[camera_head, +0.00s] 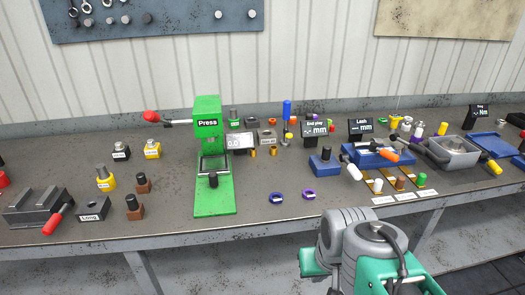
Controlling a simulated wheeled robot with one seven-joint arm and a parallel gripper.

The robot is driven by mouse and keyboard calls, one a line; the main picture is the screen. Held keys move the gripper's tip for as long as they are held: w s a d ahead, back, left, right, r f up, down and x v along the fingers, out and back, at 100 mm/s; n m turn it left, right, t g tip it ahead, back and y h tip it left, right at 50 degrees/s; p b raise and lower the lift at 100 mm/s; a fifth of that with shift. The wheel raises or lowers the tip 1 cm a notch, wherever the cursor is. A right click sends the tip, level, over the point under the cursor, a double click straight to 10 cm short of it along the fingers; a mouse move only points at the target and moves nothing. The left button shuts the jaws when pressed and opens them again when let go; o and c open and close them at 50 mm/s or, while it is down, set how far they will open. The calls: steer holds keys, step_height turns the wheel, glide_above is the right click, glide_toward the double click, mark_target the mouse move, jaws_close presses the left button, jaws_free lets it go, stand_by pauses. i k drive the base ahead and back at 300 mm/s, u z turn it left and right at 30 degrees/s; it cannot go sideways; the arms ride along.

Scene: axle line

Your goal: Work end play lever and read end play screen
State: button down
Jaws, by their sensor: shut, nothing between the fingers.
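The end play screen (316,128) is a small black display standing at the back of the bench, right of the press. Its label reads "End play" and its value looks like a dash before "mm". In front of it sits a blue block (324,166) with a dark top. A lever with a white handle (354,172) slants down toward the front just right of this block. I cannot tell whether it belongs to the block or to the blue fixture (375,160) beside it. Only my arm's links show at the lower right; my gripper is not visible.
A green press (209,155) stands left of centre. The "Lash" screen (361,127) and an orange handle (387,153) are close right of the end play station. Purple rings (308,195) lie in front.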

mark_target(353, 171)
steer(key=u, duration=0.65)
steer(key=i, duration=0.85)
steer(key=u, duration=0.45)
